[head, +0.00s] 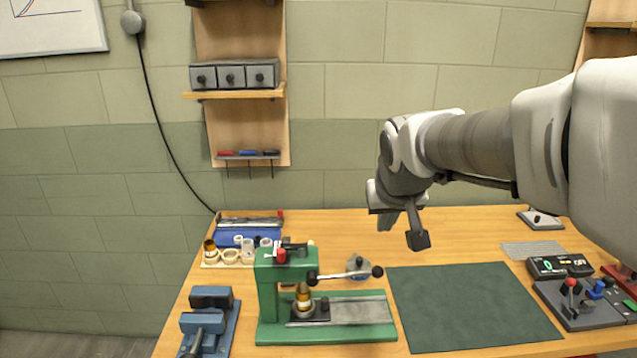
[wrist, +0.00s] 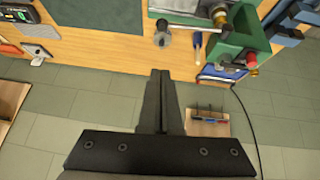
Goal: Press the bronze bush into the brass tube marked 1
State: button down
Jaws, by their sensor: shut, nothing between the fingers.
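A green press (head: 285,270) stands on the bench; it also shows upside down in the wrist view (wrist: 238,40). On its bed stands a brass-coloured tube (head: 304,304) with a pale label band, upright below the ram. A darker bronze-coloured top shows on it; I cannot tell whether that is the bush. Another brass-coloured piece (head: 210,251) with a pale band stands in the wooden rack. The marking 1 is not readable on either. My gripper (head: 418,239) is shut and empty, in the air right of the press; its fingers (wrist: 158,74) meet in the wrist view.
The wooden rack (head: 212,264) holds several rings and pale parts beside a blue tray (head: 233,238). The press lever (head: 345,274) sticks out to the right. A blue vise (head: 205,325) stands front left. The dark green mat (head: 470,305) is clear. A control box (head: 580,305) sits right.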

send_over(378, 272)
jog(key=f, duration=0.8)
jog(key=shift+w+a+f, duration=0.1)
jog(key=shift+w+f, duration=0.25)
jog(key=shift+w, duration=0.05)
jog(key=shift+s+f+b, duration=0.15)
jog(key=shift+f+b, duration=0.05)
jog(key=shift+f, duration=0.4)
jog(key=shift+s+f+b, duration=0.15)
jog(key=shift+f, duration=0.4)
jog(key=shift+s+f, duration=0.1)
jog(key=shift+f, duration=0.35)
jog(key=shift+f, duration=0.1)
